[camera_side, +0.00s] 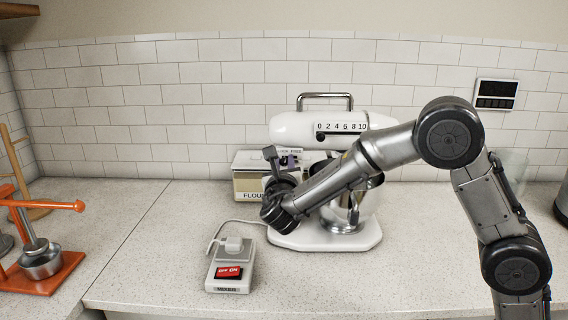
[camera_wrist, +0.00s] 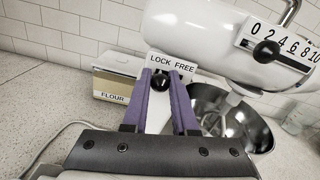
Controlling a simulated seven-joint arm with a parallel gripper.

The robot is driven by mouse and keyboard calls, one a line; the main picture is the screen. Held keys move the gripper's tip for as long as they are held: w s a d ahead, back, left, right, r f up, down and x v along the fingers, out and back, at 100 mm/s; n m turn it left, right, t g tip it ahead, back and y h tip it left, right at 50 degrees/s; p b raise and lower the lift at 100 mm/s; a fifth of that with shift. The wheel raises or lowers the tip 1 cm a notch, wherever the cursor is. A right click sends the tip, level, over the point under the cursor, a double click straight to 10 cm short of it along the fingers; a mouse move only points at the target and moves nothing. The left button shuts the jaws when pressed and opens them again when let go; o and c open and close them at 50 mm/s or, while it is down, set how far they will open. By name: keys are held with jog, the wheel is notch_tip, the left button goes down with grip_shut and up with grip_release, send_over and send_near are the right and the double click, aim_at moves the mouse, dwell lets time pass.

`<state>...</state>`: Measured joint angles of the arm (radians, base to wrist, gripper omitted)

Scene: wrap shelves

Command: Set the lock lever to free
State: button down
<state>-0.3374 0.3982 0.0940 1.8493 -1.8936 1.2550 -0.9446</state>
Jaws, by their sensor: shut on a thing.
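The white stand mixer (camera_side: 290,128) stands on the counter, and its head fills the upper right of the wrist view (camera_wrist: 195,35). A LOCK FREE label (camera_wrist: 172,63) is on its neck, with LOCK at left and FREE at right. The lock lever's black knob (camera_wrist: 161,81) is just below the label, nearer the LOCK word. My gripper (camera_wrist: 167,82) has its two purple fingers around the knob and is shut on it. In the side view my gripper (camera_side: 287,161) is at the mixer's neck and hides the lever.
A steel bowl (camera_wrist: 238,125) sits under the mixer head, right of my fingers. A flour box (camera_wrist: 113,80) stands behind at left. A switch box (camera_side: 230,272) with a plugged cord is in front. An orange press (camera_side: 45,205) is far left. The front counter is mostly clear.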

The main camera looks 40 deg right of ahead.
aim_at(297, 156)
dwell(0.3)
jog(key=shift+s+d, duration=1.1)
jog(key=c, duration=0.7)
grip_release()
jog(key=v, duration=1.4)
